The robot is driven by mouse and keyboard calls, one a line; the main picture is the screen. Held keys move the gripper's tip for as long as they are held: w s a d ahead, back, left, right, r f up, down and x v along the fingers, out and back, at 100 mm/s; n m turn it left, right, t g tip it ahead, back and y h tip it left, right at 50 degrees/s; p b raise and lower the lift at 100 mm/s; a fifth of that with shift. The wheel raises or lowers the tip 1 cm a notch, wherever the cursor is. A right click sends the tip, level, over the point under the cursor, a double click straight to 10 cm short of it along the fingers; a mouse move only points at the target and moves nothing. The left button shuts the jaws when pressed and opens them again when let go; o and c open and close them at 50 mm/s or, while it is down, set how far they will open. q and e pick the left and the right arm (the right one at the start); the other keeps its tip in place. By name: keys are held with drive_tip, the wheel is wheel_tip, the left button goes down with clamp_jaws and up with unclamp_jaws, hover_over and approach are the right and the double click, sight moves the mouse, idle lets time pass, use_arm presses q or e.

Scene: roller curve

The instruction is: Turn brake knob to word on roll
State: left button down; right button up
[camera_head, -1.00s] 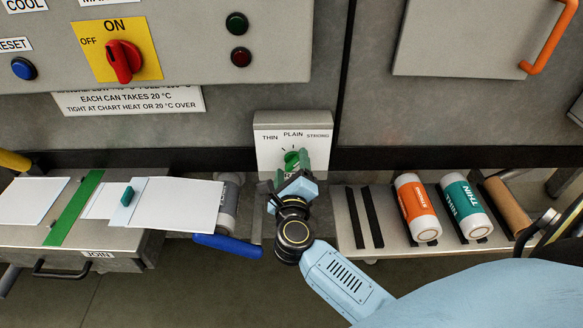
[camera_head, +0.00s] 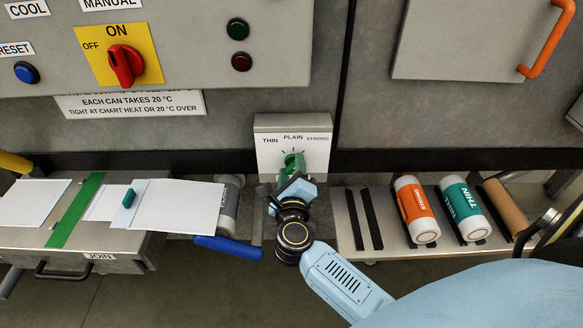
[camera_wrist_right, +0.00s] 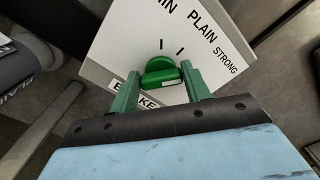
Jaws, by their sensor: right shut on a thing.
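The green brake knob (camera_head: 291,161) sits on a pale plate (camera_head: 265,152) marked THIN, PLAIN and STRONG. In the right wrist view the knob (camera_wrist_right: 160,73) lies between two green fingers, above a partly covered label that starts with BR. My right gripper (camera_head: 294,170) is shut on the knob from below. Which word the knob points at is not clear, as the fingers hide part of it. A grey roll (camera_head: 228,205) is at the machine left of the plate; its lettering shows only partly in the wrist view (camera_wrist_right: 15,90). My left gripper is not in view.
An orange roll (camera_head: 414,208), a teal THIN roll (camera_head: 465,212) and a brown tube (camera_head: 507,207) lie on the right shelf. A blue handle (camera_head: 228,248) juts out below left of my gripper. A red switch (camera_head: 125,65) is up left.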

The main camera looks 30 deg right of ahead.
drive_tip(key=shift+r+n+p, duration=0.1)
drive_tip(key=shift+n+p, duration=0.2)
drive_tip(key=shift+p, duration=0.05)
drive_tip(key=n+p, duration=0.3)
drive_tip(key=p, duration=0.1)
drive_tip(key=shift+n, duration=0.4)
drive_tip(key=shift+n+p, duration=0.3)
drive_tip(key=shift+p, duration=0.2)
drive_tip(key=shift+f+n+p, duration=0.2)
drive_tip(key=shift+n+p, duration=0.45)
drive_tip(key=shift+n, duration=0.05)
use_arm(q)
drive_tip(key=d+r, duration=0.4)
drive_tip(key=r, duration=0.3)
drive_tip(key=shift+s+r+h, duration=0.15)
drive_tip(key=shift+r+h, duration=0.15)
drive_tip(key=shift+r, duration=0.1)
use_arm(e)
drive_tip(key=shift+f+n, duration=0.1)
drive_tip(key=shift+n, duration=0.3)
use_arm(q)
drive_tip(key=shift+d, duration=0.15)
use_arm(e)
drive_tip(key=o, duration=1)
